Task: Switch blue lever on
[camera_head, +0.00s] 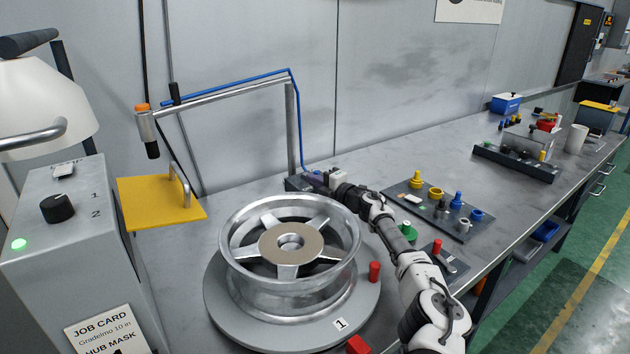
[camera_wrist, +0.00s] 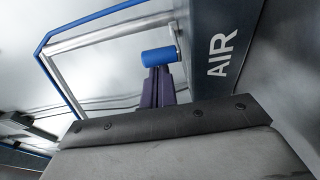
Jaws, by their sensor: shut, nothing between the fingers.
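The blue lever shows in the wrist view as a blue cylindrical handle (camera_wrist: 160,57) on a short metal stem, beside a dark panel (camera_wrist: 225,50) marked AIR. My gripper (camera_wrist: 160,72) has its purple fingers shut and empty. Their tips overlap the lower edge of the blue handle in that view; I cannot tell whether they touch it. In the head view my gripper (camera_head: 316,179) reaches to the dark box (camera_head: 296,184) at the foot of the metal post. The lever is too small or hidden to make out there.
A metal wheel (camera_head: 290,245) sits on a round grey turntable (camera_head: 216,305) left of my arm. A post and boom (camera_head: 225,98) with a blue hose rise behind. A dark tray of coloured parts (camera_head: 400,190) lies right of my arm. A yellow plate (camera_head: 150,212) is at left.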

